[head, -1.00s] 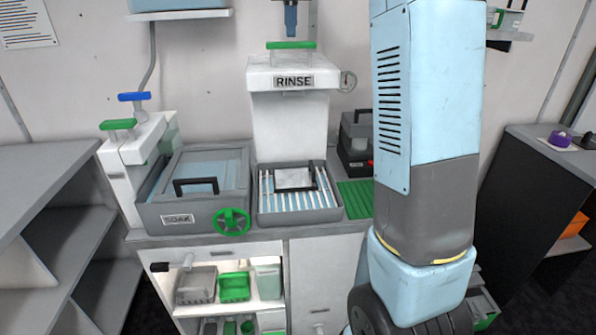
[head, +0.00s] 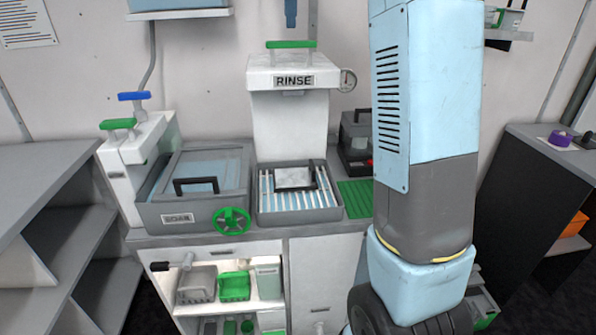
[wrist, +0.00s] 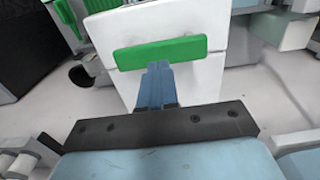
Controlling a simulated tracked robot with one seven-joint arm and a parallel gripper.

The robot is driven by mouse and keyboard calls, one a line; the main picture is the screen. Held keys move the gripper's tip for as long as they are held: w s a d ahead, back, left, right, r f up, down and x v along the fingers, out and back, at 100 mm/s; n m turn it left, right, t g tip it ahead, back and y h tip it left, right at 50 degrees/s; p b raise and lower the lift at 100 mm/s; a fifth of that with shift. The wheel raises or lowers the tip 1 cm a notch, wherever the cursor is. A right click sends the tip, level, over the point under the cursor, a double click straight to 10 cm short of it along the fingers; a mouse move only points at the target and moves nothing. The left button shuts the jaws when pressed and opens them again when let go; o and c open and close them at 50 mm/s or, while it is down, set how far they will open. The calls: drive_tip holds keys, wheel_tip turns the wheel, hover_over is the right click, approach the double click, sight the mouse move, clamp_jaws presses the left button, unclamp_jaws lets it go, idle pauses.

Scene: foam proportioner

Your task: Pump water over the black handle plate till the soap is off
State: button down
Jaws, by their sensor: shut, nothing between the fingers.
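The RINSE unit (head: 287,110) is a white column with a green pump handle (head: 291,44) on top. The black handle plate (head: 295,178) lies in the slatted grey tray below, its pale face up and dark parts at its edge. I cannot tell how much soap is on it. My gripper (head: 291,24) is shut and empty, pointing down above the green pump handle, with a small gap in the head view. In the wrist view my blue fingers (wrist: 160,66) are together in front of the same green handle (wrist: 160,53), partly overlapping its lower edge.
A grey SOAK basin (head: 207,190) with a lid and black handle stands left of the tray. A green wheel (head: 231,221) is at its front. Blue (head: 134,96) and green (head: 118,124) levers stand at the left. A green ribbed mat (head: 356,198) lies right of the tray.

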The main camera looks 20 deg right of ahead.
wheel_tip(320, 180, up, 4)
drive_tip(key=shift+r, duration=0.25)
drive_tip(key=shift+s, duration=0.15)
idle(0.5)
drive_tip(key=s+f+n+t, duration=0.1)
drive_tip(key=s+f, duration=0.2)
drive_tip(key=s, duration=0.6)
drive_tip(key=s+f+t, duration=0.2)
drive_tip(key=s+f, duration=0.1)
drive_tip(key=s, duration=0.6)
drive_tip(key=s+f+n+t, duration=0.1)
drive_tip(key=s+f+t, duration=0.1)
drive_tip(key=s+f, duration=1.3)
drive_tip(key=shift+s+a+f+t, duration=0.3)
drive_tip(key=shift+s+a, duration=0.05)
drive_tip(key=shift+s, duration=0.5)
